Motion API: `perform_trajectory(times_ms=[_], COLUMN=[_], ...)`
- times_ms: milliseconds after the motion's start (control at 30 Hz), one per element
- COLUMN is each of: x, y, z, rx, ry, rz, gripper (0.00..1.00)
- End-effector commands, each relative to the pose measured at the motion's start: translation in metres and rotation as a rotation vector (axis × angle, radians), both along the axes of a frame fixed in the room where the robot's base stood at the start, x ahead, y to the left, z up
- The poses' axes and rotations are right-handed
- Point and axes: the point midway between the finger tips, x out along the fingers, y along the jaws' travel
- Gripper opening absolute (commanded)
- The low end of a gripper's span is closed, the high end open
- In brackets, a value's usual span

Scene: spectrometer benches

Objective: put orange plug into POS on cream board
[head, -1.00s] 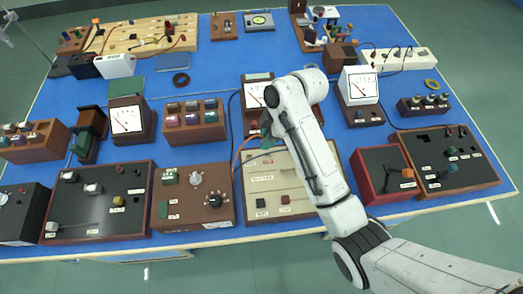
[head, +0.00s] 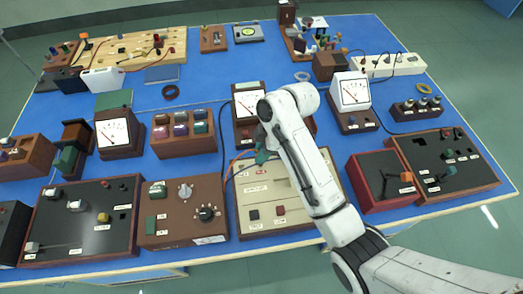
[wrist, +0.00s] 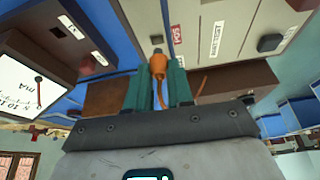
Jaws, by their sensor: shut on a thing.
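The orange plug (wrist: 158,68) is held between the green fingers of my gripper (wrist: 159,76) in the wrist view, its grey tip pointing away from me. An orange lead runs from the plug. The cream board (wrist: 218,32) is just beyond, with a red POS label (wrist: 177,36) right of the tip. I cannot tell whether the tip touches the board or a socket. In the head view my gripper (head: 262,152) is at the back left of the cream board (head: 285,226). The plug itself is too small to make out there.
A meter (head: 249,102) stands close behind the board. A brown box with a black knob (head: 184,228) is left of it and a red box (head: 378,185) right. My arm covers the board's right part.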

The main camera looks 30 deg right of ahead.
Motion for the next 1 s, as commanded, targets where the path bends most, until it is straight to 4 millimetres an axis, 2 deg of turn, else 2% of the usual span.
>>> perform_trajectory(times_ms=[500,933,967,1000], x=[0.0,0.0,0.0,0.0], y=[0.0,0.0,0.0,0.0], z=[-0.028,-0.031,-0.031,-0.031], rx=[0.0,0.0,0.0,0.0], ry=[0.001,0.0,0.0,0.0], rz=[-0.001,0.0,0.0,0.0], gripper=[0.0,0.0,0.24,0.28])
